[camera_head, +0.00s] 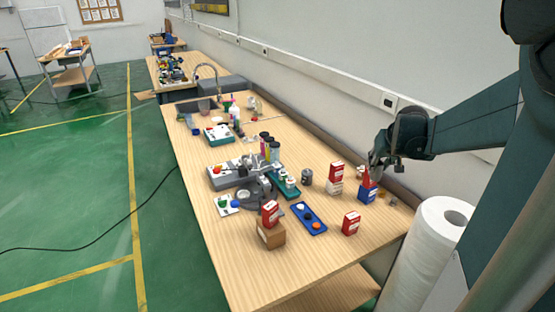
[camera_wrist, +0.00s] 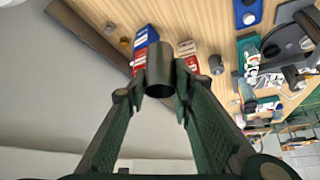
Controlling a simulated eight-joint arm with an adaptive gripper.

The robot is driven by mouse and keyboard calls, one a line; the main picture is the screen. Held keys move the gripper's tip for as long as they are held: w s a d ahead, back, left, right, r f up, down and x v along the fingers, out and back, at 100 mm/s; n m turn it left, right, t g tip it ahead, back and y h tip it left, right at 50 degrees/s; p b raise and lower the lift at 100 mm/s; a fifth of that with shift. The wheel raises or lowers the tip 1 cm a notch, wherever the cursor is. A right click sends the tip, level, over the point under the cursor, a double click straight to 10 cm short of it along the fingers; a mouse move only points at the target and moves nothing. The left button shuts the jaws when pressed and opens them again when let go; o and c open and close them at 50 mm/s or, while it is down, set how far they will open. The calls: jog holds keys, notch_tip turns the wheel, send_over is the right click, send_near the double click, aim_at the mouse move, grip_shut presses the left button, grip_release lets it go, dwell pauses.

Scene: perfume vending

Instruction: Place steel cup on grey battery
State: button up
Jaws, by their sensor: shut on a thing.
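My gripper (camera_head: 384,157) is at the right, above the wooden table. It is shut on the steel cup (camera_wrist: 160,68), a dark grey metal cylinder held between the two fingertips in the wrist view, where my gripper (camera_wrist: 158,92) also shows. The cup's dark open end faces the wrist camera. In the head view the cup is small and partly hidden by the fingers. A small grey cylinder (camera_head: 307,176) stands on the table to the left of my gripper and also shows in the wrist view (camera_wrist: 216,64). It may be the grey battery; I cannot tell for sure.
A red and blue box stack (camera_head: 367,191) stands just below my gripper. A red and white stack (camera_head: 336,178) stands beside the grey cylinder. A blue tray (camera_head: 309,218), a red box (camera_head: 351,223) and a grey machine (camera_head: 255,190) are nearby. A paper roll (camera_head: 425,255) is at the right.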

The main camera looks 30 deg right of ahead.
jog(key=w+r+n+p, duration=0.1)
jog(key=w+p, duration=0.3)
jog(key=w, duration=1)
jog(key=n+y+p, duration=0.2)
jog(key=n+p, duration=0.1)
jog(key=p, duration=0.2)
send_over(307, 171)
notch_tip(307, 171, down, 7)
jog(key=shift+f+t, duration=0.15)
jog(key=shift+t, duration=0.15)
jog(key=shift+s+d, duration=0.1)
notch_tip(307, 171, down, 6)
jog(key=shift+f, duration=0.15)
jog(key=shift+f, duration=1.8)
jog(key=shift+f, duration=0.2)
